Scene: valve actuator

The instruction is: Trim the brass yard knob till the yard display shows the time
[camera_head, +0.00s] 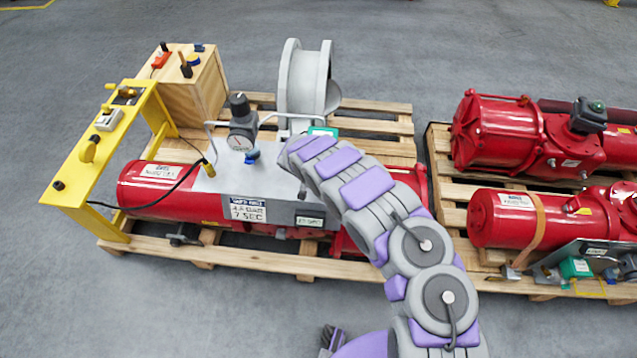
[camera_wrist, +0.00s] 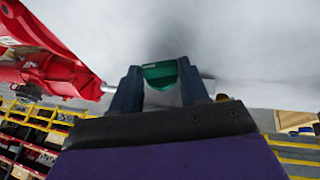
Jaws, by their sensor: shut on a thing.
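In the head view a grey panel (camera_head: 215,180) sits on a red actuator (camera_head: 150,185). It bears a white card (camera_head: 247,208) reading about "7 SEC" and a small display (camera_head: 309,221) whose digits I cannot read. A small brass-coloured fitting (camera_head: 210,168) is at the panel's left; I cannot tell if it is the yard knob. In the wrist view my gripper (camera_wrist: 162,88) is shut on a green part (camera_wrist: 160,73) between its dark fingers. A brass-coloured piece (camera_wrist: 222,97) shows beside the right finger. In the head view my arm hides the fingers.
A yellow stand (camera_head: 90,150) with knobs and a wooden box (camera_head: 190,85) are at the left. A grey flanged pipe piece (camera_head: 306,78) is behind. More red actuators (camera_head: 500,215) lie on the right pallet.

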